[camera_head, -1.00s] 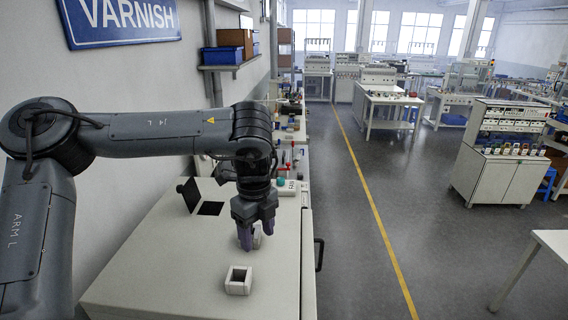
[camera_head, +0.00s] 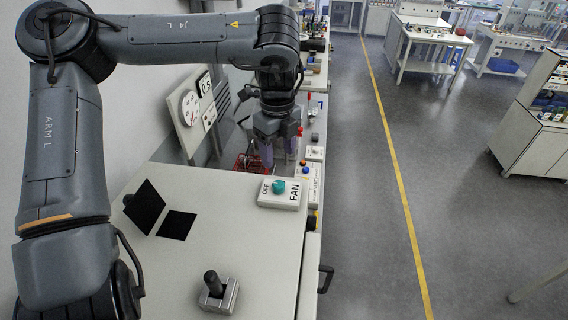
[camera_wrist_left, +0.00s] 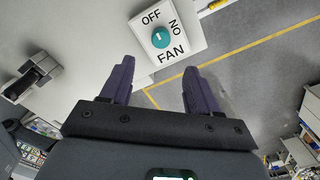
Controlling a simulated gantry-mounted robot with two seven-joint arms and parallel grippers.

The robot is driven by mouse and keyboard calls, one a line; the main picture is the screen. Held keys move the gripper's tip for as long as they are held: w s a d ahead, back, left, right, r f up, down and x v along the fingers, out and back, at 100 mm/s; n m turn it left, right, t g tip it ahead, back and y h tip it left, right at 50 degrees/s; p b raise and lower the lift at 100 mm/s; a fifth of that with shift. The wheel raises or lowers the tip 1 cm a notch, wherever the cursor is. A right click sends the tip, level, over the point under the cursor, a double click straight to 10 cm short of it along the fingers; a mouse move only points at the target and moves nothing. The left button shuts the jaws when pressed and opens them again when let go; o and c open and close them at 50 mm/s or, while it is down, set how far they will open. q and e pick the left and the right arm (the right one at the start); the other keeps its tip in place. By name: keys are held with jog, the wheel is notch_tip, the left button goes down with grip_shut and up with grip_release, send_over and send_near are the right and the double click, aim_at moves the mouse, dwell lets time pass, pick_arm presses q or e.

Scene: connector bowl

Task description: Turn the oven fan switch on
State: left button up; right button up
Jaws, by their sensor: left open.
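The fan switch is a white box (camera_head: 288,203) marked OFF and FAN with a teal knob (camera_head: 278,186), at the far right corner of the pale counter. It also shows in the left wrist view, where the white plate (camera_wrist_left: 183,18) reads OFF, ON and FAN around the teal knob (camera_wrist_left: 160,37). The knob's pale mark seems to face OFF. My left gripper (camera_head: 278,153) hangs beyond the box in the head view, fingers down. In the left wrist view its two purple fingers (camera_wrist_left: 157,72) are apart and empty, with the knob beyond them. My right gripper is not in view.
A lever on a grey base (camera_head: 218,294) stands at the counter's front. A black flap (camera_head: 145,206) stands open on the left. A gauge panel (camera_head: 190,112) is at the wall. Coloured controls lie beyond the counter.

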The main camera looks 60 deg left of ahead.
aim_at(279, 183)
pick_arm(q)
notch_tip(279, 183, down, 10)
jog(key=shift+r+p, duration=0.15)
jog(key=shift+p, duration=1.05)
jog(key=shift+f, duration=0.6)
jog(key=shift+c, duration=0.2)
jog(key=c, duration=0.9)
jog(key=shift+c, duration=0.5)
